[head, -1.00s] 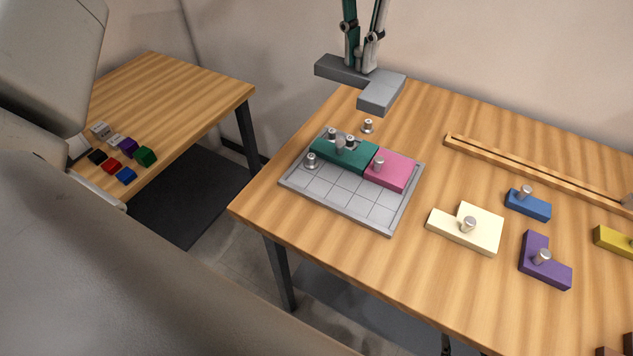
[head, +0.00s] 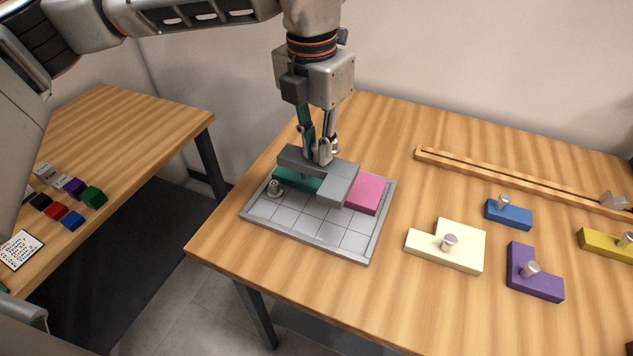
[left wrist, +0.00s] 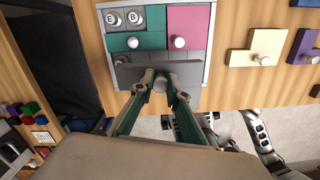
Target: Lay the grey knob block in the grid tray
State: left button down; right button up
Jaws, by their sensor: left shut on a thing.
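My left gripper (head: 315,157) is shut on the grey knob block (head: 336,187), an L-shaped piece. It holds the block over the back part of the grid tray (head: 350,252). The block partly hides a teal block (head: 290,178) and the pink block (head: 370,193) in the tray. In the left wrist view the grey block (left wrist: 135,76) lies across the tray's near part, beside the teal block (left wrist: 150,22) and the pink block (left wrist: 187,22). I cannot tell how high it is above the tray. The front cells are empty. My right gripper is not in view.
A metal cylinder (head: 274,188) stands at the tray's left corner. Cream (head: 462,240), purple (head: 535,278), blue (head: 510,214) and yellow (head: 603,246) knob blocks lie to the right. A wooden rail (head: 510,178) runs along the back. A side table holds small cubes (head: 72,219).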

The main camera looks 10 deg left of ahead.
aim_at(315, 147)
pick_arm(q)
jog(key=shift+f, duration=4.35)
jog(key=shift+f+b, duration=0.3)
jog(key=shift+f, duration=0.1)
jog(key=shift+f, duration=0.2)
jog(key=c, duration=2)
grip_release()
jog(key=shift+o, duration=0.2)
jog(key=r, duration=1.3)
jog(key=shift+s+a+r+p, duration=0.15)
jog(key=shift+s+a+p, duration=0.05)
jog(key=shift+s+p, duration=0.15)
